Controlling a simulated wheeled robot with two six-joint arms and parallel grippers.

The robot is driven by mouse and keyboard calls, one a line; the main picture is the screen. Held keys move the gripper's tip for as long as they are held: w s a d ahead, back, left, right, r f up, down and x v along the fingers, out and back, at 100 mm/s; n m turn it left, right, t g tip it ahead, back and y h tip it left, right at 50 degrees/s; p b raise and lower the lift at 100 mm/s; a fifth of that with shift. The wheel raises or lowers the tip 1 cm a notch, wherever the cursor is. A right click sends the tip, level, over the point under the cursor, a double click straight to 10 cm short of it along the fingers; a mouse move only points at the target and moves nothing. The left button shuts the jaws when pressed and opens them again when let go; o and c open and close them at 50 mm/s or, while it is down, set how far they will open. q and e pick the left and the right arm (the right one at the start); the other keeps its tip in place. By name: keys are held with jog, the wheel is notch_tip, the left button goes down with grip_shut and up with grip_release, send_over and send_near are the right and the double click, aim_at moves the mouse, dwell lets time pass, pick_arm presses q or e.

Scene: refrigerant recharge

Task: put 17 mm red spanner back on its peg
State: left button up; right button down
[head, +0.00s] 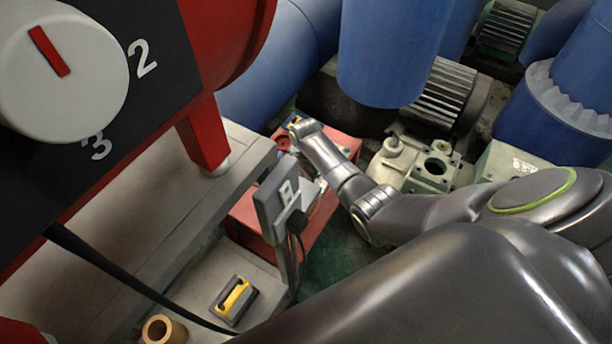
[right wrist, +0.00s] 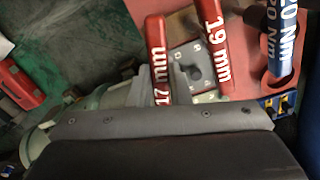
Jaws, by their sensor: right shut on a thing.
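The red 17 mm spanner (right wrist: 157,60) shows in the right wrist view, upright in the picture, with its white lettering readable. Its lower end runs behind the dark body of my right gripper. My right gripper (right wrist: 180,88) is shut on the spanner; the fingertips and the exact contact are mostly hidden. A red 19 mm spanner (right wrist: 214,50) is just to the right, apart from it. I cannot make out the peg for the 17 mm spanner. In the head view my right arm reaches in over a red surface (head: 318,226). My left gripper is not in view.
A blue-marked 20 Nm tool (right wrist: 284,38) is right of the spanners. In the head view, a grey post (head: 276,202) stands close to my arm. A yellow-and-black object (head: 234,299) and a brass ring (head: 163,331) sit lower left.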

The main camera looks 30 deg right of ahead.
jog(key=shift+f, duration=0.15)
jog(key=c, duration=1.3)
grip_release()
notch_tip(320, 180, up, 17)
jog(key=shift+r+p, duration=0.15)
jog(key=shift+p, duration=0.8)
